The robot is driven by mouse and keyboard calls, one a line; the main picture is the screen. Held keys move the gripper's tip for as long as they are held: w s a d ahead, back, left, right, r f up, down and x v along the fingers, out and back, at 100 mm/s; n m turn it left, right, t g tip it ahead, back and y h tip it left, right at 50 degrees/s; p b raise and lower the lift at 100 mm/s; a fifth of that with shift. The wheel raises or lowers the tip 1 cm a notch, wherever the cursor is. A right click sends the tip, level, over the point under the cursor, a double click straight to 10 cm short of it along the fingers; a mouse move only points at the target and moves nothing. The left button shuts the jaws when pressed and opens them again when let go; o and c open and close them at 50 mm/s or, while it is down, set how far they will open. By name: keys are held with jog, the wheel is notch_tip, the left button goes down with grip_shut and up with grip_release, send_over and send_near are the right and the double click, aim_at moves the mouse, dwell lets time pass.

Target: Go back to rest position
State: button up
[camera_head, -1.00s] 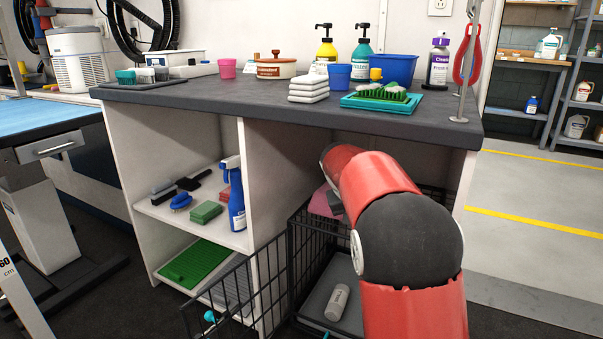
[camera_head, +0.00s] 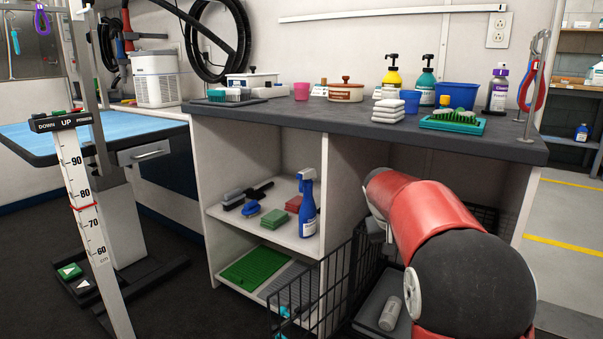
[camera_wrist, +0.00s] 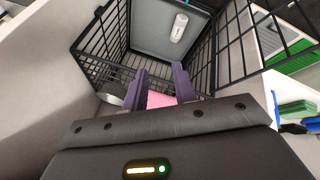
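My gripper (camera_wrist: 160,80) shows in the wrist view with its two purple fingers apart. A pink thing (camera_wrist: 161,99) fills the gap between them; I cannot tell whether it is gripped or lies behind them. In the head view my red and black arm reaches under the right part of the counter, over the black wire crate (camera_head: 345,283). The fingers are hidden there. The crate also shows in the wrist view (camera_wrist: 103,40), with a pale cylinder (camera_wrist: 180,27) on its grey floor. That cylinder lies in the crate in the head view (camera_head: 390,314).
The dark countertop (camera_head: 330,116) above my arm carries bottles, towels, tubs and a teal tray (camera_head: 452,124). Shelves at left hold brushes and a blue spray bottle (camera_head: 307,205). A height scale (camera_head: 85,210) and blue-topped table (camera_head: 30,137) stand left. Floor is open at right.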

jog(key=s+a+r+t+y+p, duration=0.1)
jog(key=s+a+r+p, duration=0.15)
jog(key=s+r, duration=0.4)
jog(key=s+a+r+y+p, duration=0.1)
jog(key=s+r+p, duration=0.2)
jog(key=s, duration=0.7)
jog(key=s+a+y+p, duration=0.1)
jog(key=s+a+p, duration=0.1)
jog(key=s, duration=0.7)
jog(key=s+a+y+p, duration=0.1)
jog(key=s+a+p, duration=0.1)
jog(key=s, duration=0.7)
jog(key=shift+s+f+n+t, duration=0.35)
jog(key=shift+n+t, duration=0.05)
